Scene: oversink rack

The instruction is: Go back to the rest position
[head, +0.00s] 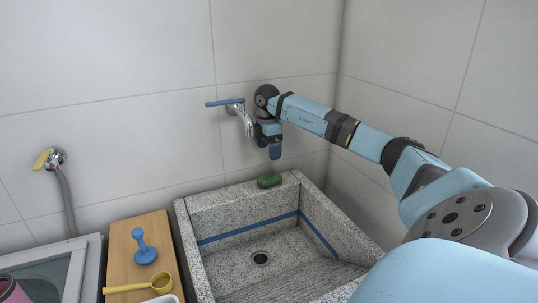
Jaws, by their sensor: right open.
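My right arm comes in from the right and reaches across to the wall faucet. My right gripper (274,150) points down at the end of the arm, just right of the faucet's spout. It is open, and I see nothing held in it. The silver faucet (244,123) with a blue lever handle (224,103) is on the tiled wall, close beside the gripper; I cannot tell whether they touch. A green sponge (269,181) lies on the back rim of the stone sink (188,221), below the gripper. My left gripper is out of view.
The sink basin is empty, with a drain (261,258). A wooden board (122,256) to its left holds a blue stamp-like tool (144,246) and a yellow scoop (160,283). A second tap (50,158) with a hose is at far left. The corner wall stands close behind the arm.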

